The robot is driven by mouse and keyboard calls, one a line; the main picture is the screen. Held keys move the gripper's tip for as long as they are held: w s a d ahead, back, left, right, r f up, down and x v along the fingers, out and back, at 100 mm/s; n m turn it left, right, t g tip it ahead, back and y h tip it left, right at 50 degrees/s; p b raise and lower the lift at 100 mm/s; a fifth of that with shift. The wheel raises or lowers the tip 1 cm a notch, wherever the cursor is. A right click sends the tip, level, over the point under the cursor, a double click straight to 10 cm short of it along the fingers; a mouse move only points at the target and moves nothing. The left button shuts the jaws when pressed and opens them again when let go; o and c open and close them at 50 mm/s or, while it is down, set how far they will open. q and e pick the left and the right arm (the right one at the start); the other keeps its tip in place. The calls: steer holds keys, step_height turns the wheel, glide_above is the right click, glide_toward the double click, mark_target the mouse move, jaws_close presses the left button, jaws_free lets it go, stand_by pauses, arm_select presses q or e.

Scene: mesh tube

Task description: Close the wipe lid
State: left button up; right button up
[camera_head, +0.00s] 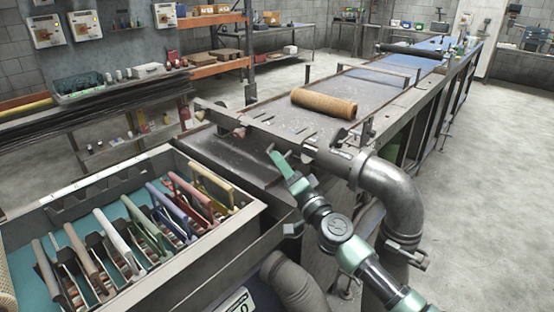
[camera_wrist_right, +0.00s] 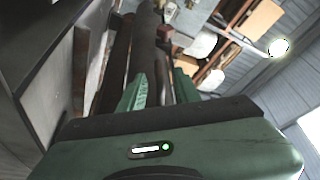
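I cannot pick out a wipe container or its lid for certain in either view. My right gripper (camera_head: 291,167) is in the middle of the head view, raised in front of the near end of the long workbench (camera_head: 372,91). Its two green fingers stand apart with nothing between them. In the right wrist view the fingers (camera_wrist_right: 158,92) also show apart, with dark cylindrical shapes beyond them. My left gripper is in neither view.
An open grey box (camera_head: 247,211) with several coloured handled tools stands at the lower left. A brown roll (camera_head: 323,103) lies on the bench. A thick metal pipe (camera_head: 392,188) bends down beside my right arm. A shelf with small items is at the left. Open floor lies right.

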steer(key=shift+x, duration=1.6)
jaws_close()
